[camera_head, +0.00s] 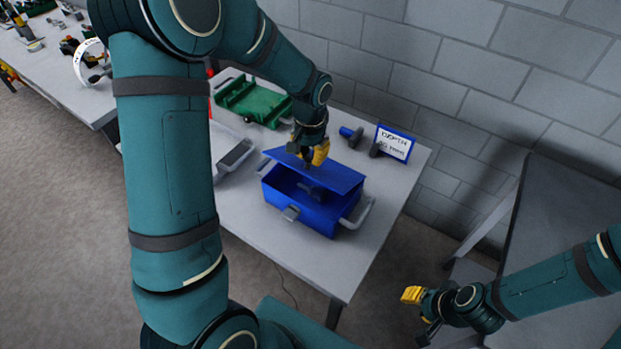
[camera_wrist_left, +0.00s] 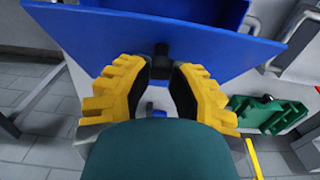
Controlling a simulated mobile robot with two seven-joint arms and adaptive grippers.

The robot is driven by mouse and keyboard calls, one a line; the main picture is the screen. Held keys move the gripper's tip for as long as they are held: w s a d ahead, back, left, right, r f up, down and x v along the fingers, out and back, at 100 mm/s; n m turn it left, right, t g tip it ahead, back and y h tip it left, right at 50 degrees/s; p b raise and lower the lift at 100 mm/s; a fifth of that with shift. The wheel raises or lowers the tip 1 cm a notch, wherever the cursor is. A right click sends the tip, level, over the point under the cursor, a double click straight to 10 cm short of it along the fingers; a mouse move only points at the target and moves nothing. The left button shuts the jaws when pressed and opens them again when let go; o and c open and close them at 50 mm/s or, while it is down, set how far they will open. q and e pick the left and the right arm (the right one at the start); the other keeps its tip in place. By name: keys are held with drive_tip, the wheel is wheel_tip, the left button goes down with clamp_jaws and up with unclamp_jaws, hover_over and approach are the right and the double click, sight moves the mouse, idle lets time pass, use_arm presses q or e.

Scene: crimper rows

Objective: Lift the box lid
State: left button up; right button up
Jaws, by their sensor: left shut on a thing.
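The blue box (camera_head: 298,211) stands on the grey table, with a grey latch on its front and grey handles at its sides. Its blue lid (camera_head: 335,176) is raised and tilted over the box, so part of the dark inside shows. My left gripper (camera_head: 309,162) is above the lid, shut on the lid's black knob (camera_wrist_left: 161,56). In the left wrist view the yellow fingers sit either side of the knob, with the lid (camera_wrist_left: 115,42) spread beyond them. My right gripper (camera_head: 418,308) hangs off the table at the lower right; its finger gap is unclear.
A dark object (camera_head: 312,190) lies inside the box. A green case (camera_head: 258,103) and a grey tray (camera_head: 235,153) are on the table (camera_head: 235,208). A blue-framed sign (camera_head: 394,144) and a blue-and-black tool (camera_head: 351,136) stand behind the box. A block wall is close behind.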

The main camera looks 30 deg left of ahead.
use_arm(q)
drive_tip(key=shift+w+d+r+p, duration=0.1)
drive_tip(key=shift+w+r+p, duration=0.35)
drive_tip(key=shift+w, duration=0.25)
drive_tip(key=shift+w+d+r+p, duration=0.1)
drive_tip(key=shift+w+r+p, duration=0.35)
drive_tip(key=shift+w, duration=0.3)
drive_tip(key=shift+w+r+p, duration=0.4)
drive_tip(key=shift+w+r, duration=0.05)
drive_tip(key=shift+w, duration=0.25)
drive_tip(key=shift+w+r+p, duration=0.4)
drive_tip(key=shift+w, duration=0.25)
drive_tip(key=shift+w+r+p, duration=0.35)
drive_tip(key=shift+w, duration=0.25)
clamp_jaws()
drive_tip(key=shift+w, duration=0.1)
drive_tip(key=w+p, duration=0.3)
drive_tip(key=w, duration=0.7)
drive_tip(key=shift+w+d+r, duration=0.35)
drive_tip(key=shift+d, duration=0.1)
drive_tip(key=shift+o, duration=2.1)
unclamp_jaws()
